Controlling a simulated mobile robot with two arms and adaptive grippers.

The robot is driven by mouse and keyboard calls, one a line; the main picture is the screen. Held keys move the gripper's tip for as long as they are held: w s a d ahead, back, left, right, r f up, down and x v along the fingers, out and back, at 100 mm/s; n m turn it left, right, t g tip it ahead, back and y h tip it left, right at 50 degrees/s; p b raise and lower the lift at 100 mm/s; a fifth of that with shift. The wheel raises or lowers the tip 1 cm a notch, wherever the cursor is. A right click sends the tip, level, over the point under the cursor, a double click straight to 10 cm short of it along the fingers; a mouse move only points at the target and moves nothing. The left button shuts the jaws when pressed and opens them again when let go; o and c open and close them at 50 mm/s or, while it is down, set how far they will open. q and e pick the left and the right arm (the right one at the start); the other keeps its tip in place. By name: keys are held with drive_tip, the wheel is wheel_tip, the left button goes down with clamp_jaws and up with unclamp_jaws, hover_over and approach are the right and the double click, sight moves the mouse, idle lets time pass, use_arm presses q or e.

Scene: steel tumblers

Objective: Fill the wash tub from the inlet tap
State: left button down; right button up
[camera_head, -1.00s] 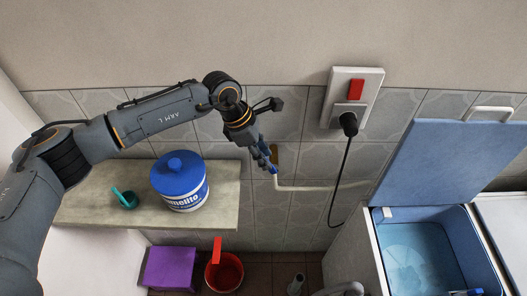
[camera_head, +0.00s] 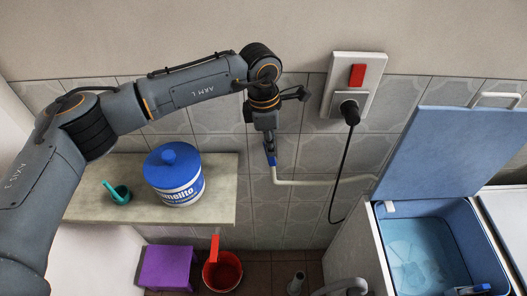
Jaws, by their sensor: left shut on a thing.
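My left gripper (camera_head: 268,143) points down at the inlet tap on the tiled wall and is shut on its blue part (camera_head: 271,158). The gripper hides most of the tap. A white inlet hose (camera_head: 320,182) runs from below the tap to the right, to the washing machine. The blue wash tub (camera_head: 455,240) is open, with its blue lid (camera_head: 450,150) raised. A paler, rippled-looking patch (camera_head: 412,255) shows inside; I cannot tell how deep any water is. My right gripper is not in view.
A wall socket with a red switch (camera_head: 357,75) has a black plug and hanging cord (camera_head: 342,175). A purple stool (camera_head: 166,268) and red bucket (camera_head: 222,272) stand below.

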use_arm(q)
drive_tip(key=shift+d+y+b, duration=0.9)
drive_tip(key=shift+y+b, duration=0.1)
drive_tip(key=shift+y, duration=0.2)
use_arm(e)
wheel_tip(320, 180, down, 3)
use_arm(q)
drive_tip(key=shift+a, duration=0.1)
drive_tip(key=c, duration=1.4)
unclamp_jaws()
drive_tip(key=shift+c, duration=0.2)
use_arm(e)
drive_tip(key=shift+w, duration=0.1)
